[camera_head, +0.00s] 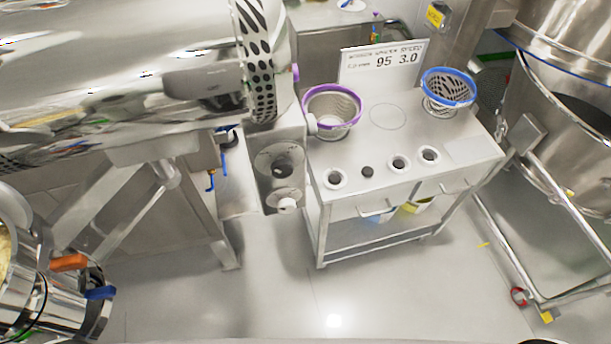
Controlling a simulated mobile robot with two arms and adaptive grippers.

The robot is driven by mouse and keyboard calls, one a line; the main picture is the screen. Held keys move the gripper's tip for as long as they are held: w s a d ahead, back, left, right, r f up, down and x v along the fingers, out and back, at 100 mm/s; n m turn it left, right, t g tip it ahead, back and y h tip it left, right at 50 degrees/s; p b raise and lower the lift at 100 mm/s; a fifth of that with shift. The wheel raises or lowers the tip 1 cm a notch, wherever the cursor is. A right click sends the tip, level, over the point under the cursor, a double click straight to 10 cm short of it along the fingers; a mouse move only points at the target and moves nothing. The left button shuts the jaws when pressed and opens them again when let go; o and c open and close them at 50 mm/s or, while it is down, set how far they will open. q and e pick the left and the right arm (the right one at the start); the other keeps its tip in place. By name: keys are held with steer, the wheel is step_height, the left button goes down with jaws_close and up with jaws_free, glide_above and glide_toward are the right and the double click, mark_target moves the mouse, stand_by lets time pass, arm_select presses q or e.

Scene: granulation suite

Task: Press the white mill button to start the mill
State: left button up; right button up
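A steel housing (277,160), which looks like the mill, stands left of the steel cart, below a large horizontal steel drum. A small white round knob (287,204) sticks out at its lower front; it may be the white mill button, but its detail is too small to be sure. A dark round opening shows just above the knob. Neither of my grippers shows in the head view, and nothing touches the white knob.
The steel cart (330,214) holds a purple-rimmed basket (333,93), a blue-rimmed basket (448,87), several round fittings and a sign (381,64). A steel vessel (559,113) on a frame stands at right. The floor (370,300) in front is clear.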

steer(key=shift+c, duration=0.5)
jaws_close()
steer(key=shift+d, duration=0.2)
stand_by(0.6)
